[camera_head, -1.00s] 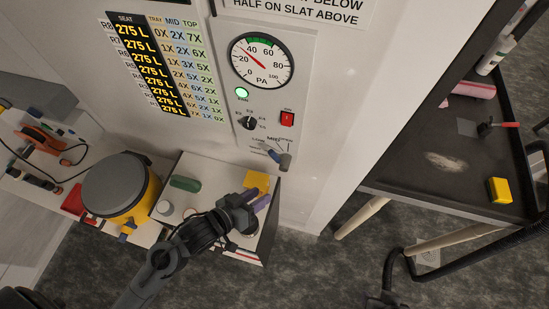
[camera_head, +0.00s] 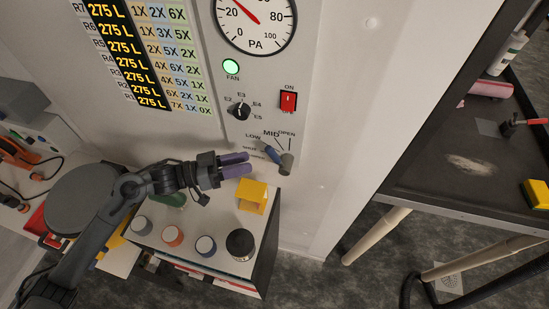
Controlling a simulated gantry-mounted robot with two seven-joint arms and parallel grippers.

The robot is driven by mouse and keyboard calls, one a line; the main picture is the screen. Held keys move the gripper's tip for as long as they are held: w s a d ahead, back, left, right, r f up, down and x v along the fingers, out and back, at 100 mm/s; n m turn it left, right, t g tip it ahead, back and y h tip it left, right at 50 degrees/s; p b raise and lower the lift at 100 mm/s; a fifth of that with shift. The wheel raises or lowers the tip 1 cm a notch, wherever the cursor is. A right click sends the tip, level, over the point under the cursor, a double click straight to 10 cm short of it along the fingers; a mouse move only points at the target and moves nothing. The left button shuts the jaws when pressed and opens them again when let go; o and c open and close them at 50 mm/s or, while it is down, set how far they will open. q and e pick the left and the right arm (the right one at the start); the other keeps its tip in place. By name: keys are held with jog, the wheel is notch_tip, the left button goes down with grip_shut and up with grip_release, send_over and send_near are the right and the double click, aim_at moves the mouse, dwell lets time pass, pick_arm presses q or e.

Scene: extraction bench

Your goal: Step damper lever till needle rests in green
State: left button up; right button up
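The damper lever (camera_head: 274,155), a blue handle on a grey pivot, is on the white panel beside LOW, MID and OPEN marks. It points up and left, near the LOW side. The PA gauge (camera_head: 268,32) is cut off at the top. Its red needle points up and left, above the 20 mark; the green band is out of view. My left gripper (camera_head: 250,163) has two purple fingers with a small gap between them. It is empty, just left of the lever, with no visible contact. My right gripper is not in view.
A lit green FAN lamp (camera_head: 231,67), a selector knob (camera_head: 240,111) and a red switch (camera_head: 289,100) are above the lever. A yellow block (camera_head: 252,196) and several jars stand on the cabinet below. A dark cart (camera_head: 450,190) is at the right.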

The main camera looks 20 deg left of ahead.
aim_at(275, 156)
pick_arm(q)
jog(key=p+x, duration=0.1)
jog(key=x, duration=0.8)
jog(key=shift+w+d, duration=0.1)
jog(key=shift+d, duration=0.05)
jog(key=shift+c, duration=0.5)
grip_shut()
